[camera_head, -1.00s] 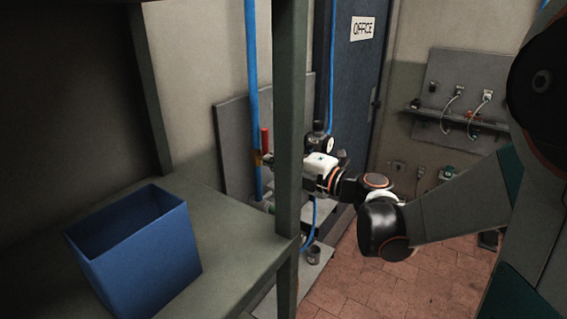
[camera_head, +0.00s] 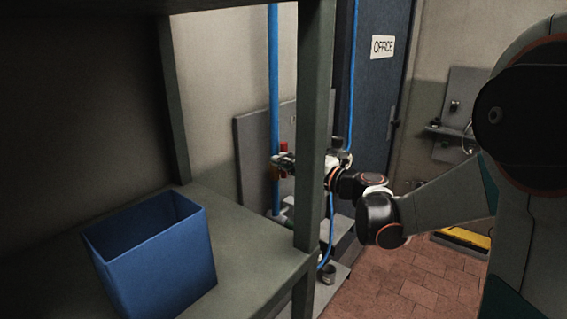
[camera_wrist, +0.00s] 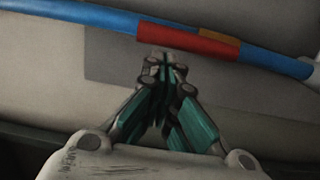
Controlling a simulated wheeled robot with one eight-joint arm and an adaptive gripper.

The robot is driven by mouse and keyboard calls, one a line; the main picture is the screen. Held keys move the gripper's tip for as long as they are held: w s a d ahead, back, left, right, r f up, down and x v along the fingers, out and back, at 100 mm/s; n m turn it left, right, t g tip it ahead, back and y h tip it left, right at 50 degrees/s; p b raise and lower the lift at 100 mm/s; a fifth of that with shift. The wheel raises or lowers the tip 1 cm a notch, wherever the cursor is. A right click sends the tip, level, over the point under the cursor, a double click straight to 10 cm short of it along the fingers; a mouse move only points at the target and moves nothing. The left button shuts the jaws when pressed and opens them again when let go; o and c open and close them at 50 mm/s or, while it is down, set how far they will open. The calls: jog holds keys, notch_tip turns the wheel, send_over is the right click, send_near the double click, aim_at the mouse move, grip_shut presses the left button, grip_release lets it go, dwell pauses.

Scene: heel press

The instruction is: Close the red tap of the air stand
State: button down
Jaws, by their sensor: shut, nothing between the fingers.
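The red tap (camera_head: 284,146) is on the blue upright pipe (camera_head: 274,60) of the air stand, partly hidden behind my gripper (camera_head: 277,160). In the wrist view the red tap handle (camera_wrist: 185,40) lies along the blue pipe (camera_wrist: 70,14), roughly parallel to it. An orange-brown fitting (camera_wrist: 220,38) shows at its right part. My gripper (camera_wrist: 165,58) is shut and empty, its fingertips just below the handle's middle in that view. I cannot tell if they touch it.
A shelf post (camera_head: 316,130) stands in front of the stand and hides part of it and of my arm. A blue bin (camera_head: 155,265) sits on the shelf at left. A grey panel (camera_head: 250,165) is behind the pipe. The blue office door (camera_head: 378,120) is behind to the right.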

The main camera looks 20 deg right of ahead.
jog(key=shift+w+d+r+m, duration=0.25)
jog(key=shift+d+m, duration=0.15)
jog(key=shift+m, duration=0.3)
jog(key=w+d+f+m, duration=0.1)
jog(key=w+d+m, duration=0.1)
jog(key=m, duration=0.5)
jog(key=w+d+f+m+g, duration=0.1)
jog(key=w+d+f+m, duration=0.1)
jog(key=d+m, duration=0.3)
jog(key=w+m+b, duration=0.1)
jog(key=m, duration=0.2)
jog(key=shift+w+d, duration=0.25)
jog(key=shift+d, duration=0.05)
jog(key=shift+f, duration=0.2)
jog(key=shift+r, duration=0.1)
dwell(0.6)
